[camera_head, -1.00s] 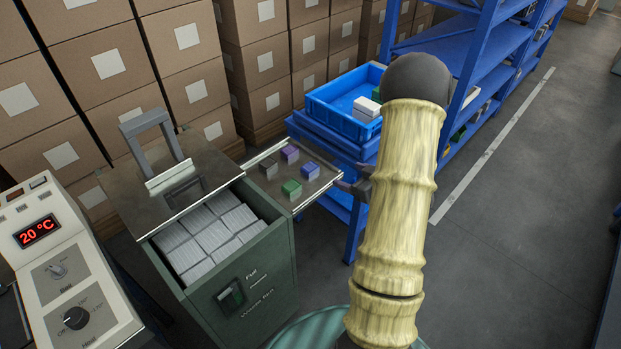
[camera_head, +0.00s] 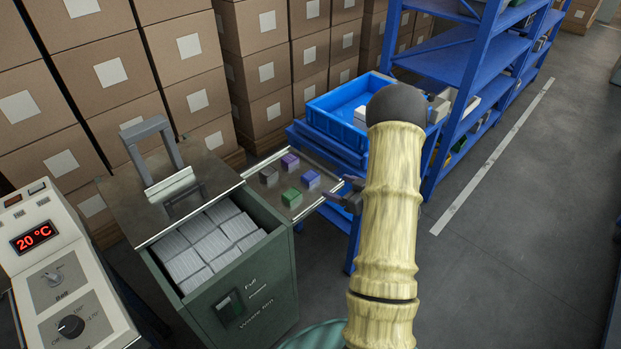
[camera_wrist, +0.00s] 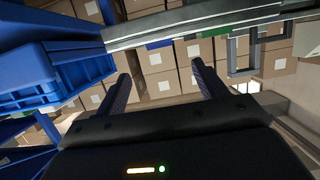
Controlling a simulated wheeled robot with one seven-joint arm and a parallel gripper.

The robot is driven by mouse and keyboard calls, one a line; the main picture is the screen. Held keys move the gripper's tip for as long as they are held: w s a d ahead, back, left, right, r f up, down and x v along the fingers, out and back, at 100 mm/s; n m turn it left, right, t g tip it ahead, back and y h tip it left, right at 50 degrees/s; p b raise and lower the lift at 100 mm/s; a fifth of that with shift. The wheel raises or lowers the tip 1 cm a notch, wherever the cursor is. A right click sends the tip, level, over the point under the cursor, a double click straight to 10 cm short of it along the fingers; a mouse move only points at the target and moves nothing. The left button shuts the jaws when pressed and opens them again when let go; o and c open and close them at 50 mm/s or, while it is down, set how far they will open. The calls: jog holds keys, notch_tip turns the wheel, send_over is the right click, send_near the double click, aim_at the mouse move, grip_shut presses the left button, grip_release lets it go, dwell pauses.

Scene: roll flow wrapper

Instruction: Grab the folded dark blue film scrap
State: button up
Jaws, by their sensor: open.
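The dark blue folded scrap (camera_head: 310,178) lies on the metal side tray (camera_head: 294,212) of the green bin, towards the tray's right side. A purple scrap (camera_head: 290,160), a green scrap (camera_head: 291,197) and a grey one (camera_head: 269,177) lie beside it. My gripper (camera_head: 334,190) is just right of the tray, apart from the dark blue scrap, its fingers pointing left. In the wrist view my gripper (camera_wrist: 161,70) is open with nothing between its fingers. Beyond them, a small blue patch (camera_wrist: 159,44) shows at the tray edge; whether it is the scrap is unclear.
The blue table with a blue crate (camera_head: 332,104) stands behind and right of the tray. The green bin (camera_head: 248,290) holds several pale stacks, and a hinged lid with a handle (camera_head: 150,150) is at its left. Stacked cartons stand behind. The floor at right is clear.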

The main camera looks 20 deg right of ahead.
aim_at(312, 176)
jog(key=x, duration=0.5)
jog(key=shift+w+f, duration=0.15)
jog(key=shift+w, duration=0.25)
jog(key=shift+w+a+f, duration=0.1)
jog(key=shift+w+a, duration=0.25)
jog(key=shift+w, duration=0.1)
jog(key=x, duration=0.4)
jog(key=shift+w, duration=0.1)
jog(key=c, duration=1)
jog(key=shift+c, duration=0.2)
